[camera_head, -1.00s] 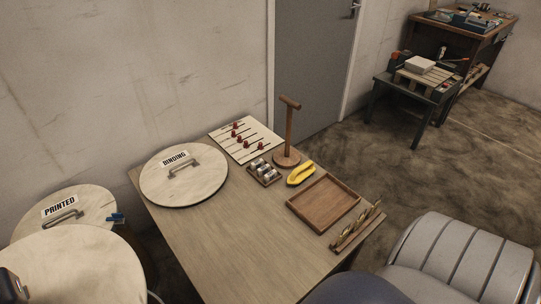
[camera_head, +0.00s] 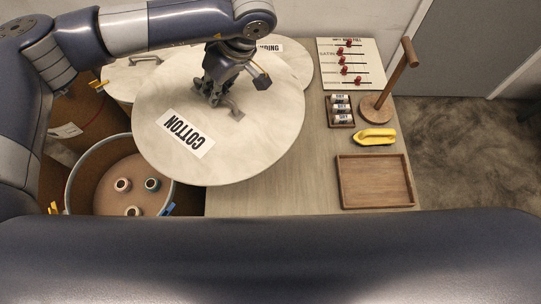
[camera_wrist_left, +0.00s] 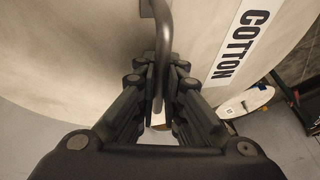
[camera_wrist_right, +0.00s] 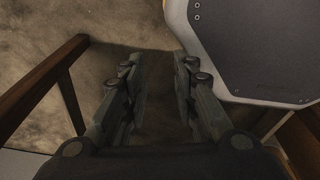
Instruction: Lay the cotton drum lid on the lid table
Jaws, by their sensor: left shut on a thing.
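The cotton drum lid (camera_head: 165,100) is a large pale round disc with a COTTON label, in the head view over the left part of the lid table (camera_head: 310,165). My left gripper (camera_head: 214,97) is shut on its handle (camera_head: 236,112). The left wrist view shows the bar handle (camera_wrist_left: 163,45) between the fingers and the lid (camera_wrist_left: 60,60) tilted in that picture. Whether the lid touches anything below is hidden. My right gripper (camera_wrist_right: 155,90) is open and empty in the right wrist view.
The binding lid (camera_head: 298,62) lies partly under the cotton lid. An open drum (camera_head: 70,185) with three spools stands left of the table. A slider board (camera_head: 330,72), wooden stand (camera_head: 376,108), yellow tool (camera_head: 374,137) and empty wooden tray (camera_head: 344,182) are on the right side.

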